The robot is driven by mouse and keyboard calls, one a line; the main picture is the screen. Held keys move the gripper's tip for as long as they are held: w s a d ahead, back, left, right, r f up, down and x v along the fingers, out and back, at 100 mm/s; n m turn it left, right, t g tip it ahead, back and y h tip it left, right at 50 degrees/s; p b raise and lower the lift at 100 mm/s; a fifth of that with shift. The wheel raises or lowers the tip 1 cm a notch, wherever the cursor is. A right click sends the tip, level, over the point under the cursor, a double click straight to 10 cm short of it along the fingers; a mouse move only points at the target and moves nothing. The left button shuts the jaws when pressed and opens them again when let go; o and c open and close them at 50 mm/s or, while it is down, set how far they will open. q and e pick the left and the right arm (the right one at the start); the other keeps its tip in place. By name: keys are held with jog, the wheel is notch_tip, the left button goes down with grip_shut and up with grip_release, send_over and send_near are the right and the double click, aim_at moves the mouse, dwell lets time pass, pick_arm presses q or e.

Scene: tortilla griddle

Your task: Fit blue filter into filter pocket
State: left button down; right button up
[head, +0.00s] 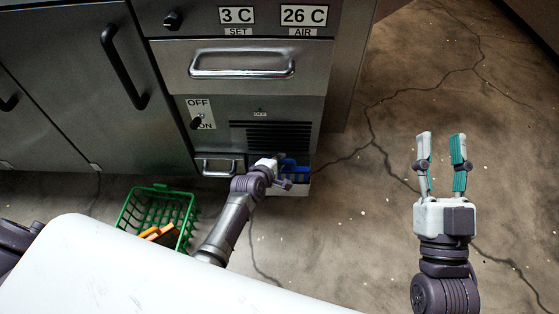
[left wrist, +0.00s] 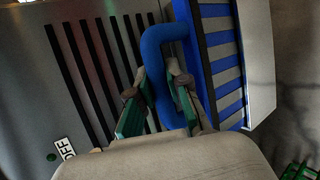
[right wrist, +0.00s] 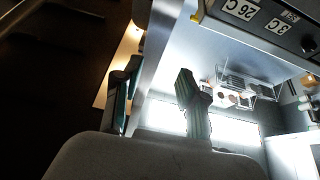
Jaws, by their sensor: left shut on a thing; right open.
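The blue filter (head: 296,175) is at the lower right of the steel cabinet front, partly hidden behind my left gripper (head: 280,178). In the left wrist view the filter (left wrist: 222,65) shows a blue slatted frame with a looped blue handle (left wrist: 161,62). My left gripper (left wrist: 162,100) is shut on that handle. A pale panel (left wrist: 259,60) stands along the filter's right side; I cannot tell whether it is the filter pocket or how deep the filter sits. My right gripper (head: 441,150) is open and empty over the bare floor at the right.
A green basket (head: 158,211) with orange and dark items stands on the floor left of my left arm. The cabinet has a black vent (head: 270,137), an OFF/ON switch (head: 198,120) and a drawer handle (head: 241,65). The cracked floor at right is clear.

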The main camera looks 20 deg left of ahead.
pick_arm(q)
jog(key=shift+f+b, duration=0.45)
jog(key=shift+f, duration=0.15)
pick_arm(e)
jog(key=shift+s+d+r+t+y, duration=0.1)
jog(key=shift+s+r+t+y, duration=0.1)
jog(key=shift+s+r+t, duration=0.5)
jog(key=shift+s+r+t+y, duration=0.2)
jog(key=shift+s+r+t, duration=0.2)
jog(key=shift+r+t, duration=0.45)
jog(key=shift+r, duration=0.1)
pick_arm(q)
jog(key=c, duration=1)
grip_release()
jog(key=shift+c, duration=0.2)
pick_arm(e)
jog(key=shift+g, duration=0.25)
pick_arm(q)
jog(key=shift+s+f, duration=0.1)
jog(key=shift+f, duration=0.05)
jog(key=shift+s, duration=0.1)
jog(key=v, duration=1.2)
